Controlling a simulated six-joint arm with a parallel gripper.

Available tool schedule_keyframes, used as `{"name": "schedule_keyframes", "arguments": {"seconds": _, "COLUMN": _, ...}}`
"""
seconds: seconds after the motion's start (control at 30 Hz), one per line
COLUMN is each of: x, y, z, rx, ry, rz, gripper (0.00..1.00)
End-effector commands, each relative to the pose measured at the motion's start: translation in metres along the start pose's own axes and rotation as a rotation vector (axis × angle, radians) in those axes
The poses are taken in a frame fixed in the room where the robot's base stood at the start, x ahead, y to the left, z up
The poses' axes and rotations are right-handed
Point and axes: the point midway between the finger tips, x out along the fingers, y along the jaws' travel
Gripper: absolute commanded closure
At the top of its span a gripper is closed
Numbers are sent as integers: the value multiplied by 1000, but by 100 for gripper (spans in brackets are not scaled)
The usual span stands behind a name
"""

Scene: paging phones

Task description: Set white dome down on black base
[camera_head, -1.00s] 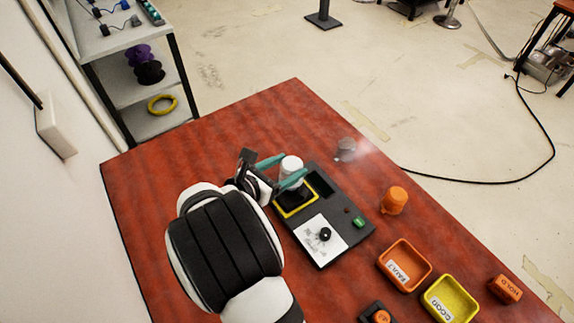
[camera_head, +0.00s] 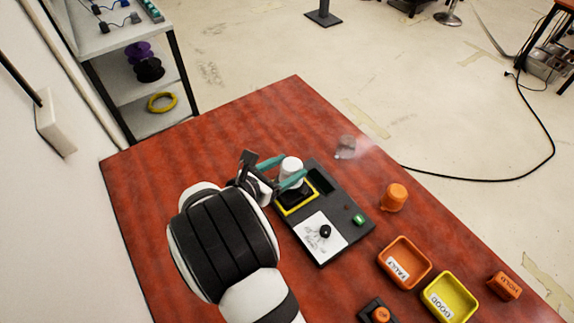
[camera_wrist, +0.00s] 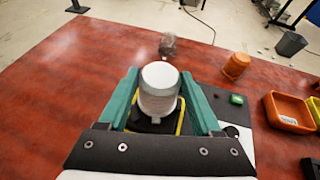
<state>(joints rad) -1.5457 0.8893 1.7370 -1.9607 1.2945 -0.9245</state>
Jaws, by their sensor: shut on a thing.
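The white dome (camera_head: 291,168) is held upright between the teal fingers of my gripper (camera_head: 290,172). In the wrist view the dome (camera_wrist: 159,82) fills the space between the fingers. The black base (camera_head: 297,198) sits inside a yellow square outline on the dark panel. In the wrist view the black base (camera_wrist: 148,126) shows just below the dome. The dome is over the base's far part in the head view. I cannot tell whether they touch.
The dark panel (camera_head: 323,252) carries a white plate with a black knob, a green button (camera_head: 358,219) and an empty recess. An orange FAULT tray (camera_head: 419,260), a yellow GOOD tray (camera_head: 463,304) and an orange cup-shaped thing (camera_head: 394,198) stand right. The table's far left is clear.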

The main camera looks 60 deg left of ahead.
Motion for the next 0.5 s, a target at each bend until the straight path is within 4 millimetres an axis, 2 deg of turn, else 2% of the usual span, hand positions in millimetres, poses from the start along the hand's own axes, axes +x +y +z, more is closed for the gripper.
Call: {"name": "schedule_keyframes", "arguments": {"seconds": 0.5, "x": 2, "y": 0, "z": -4, "rx": 0, "ry": 0, "rz": 0, "gripper": 90}}
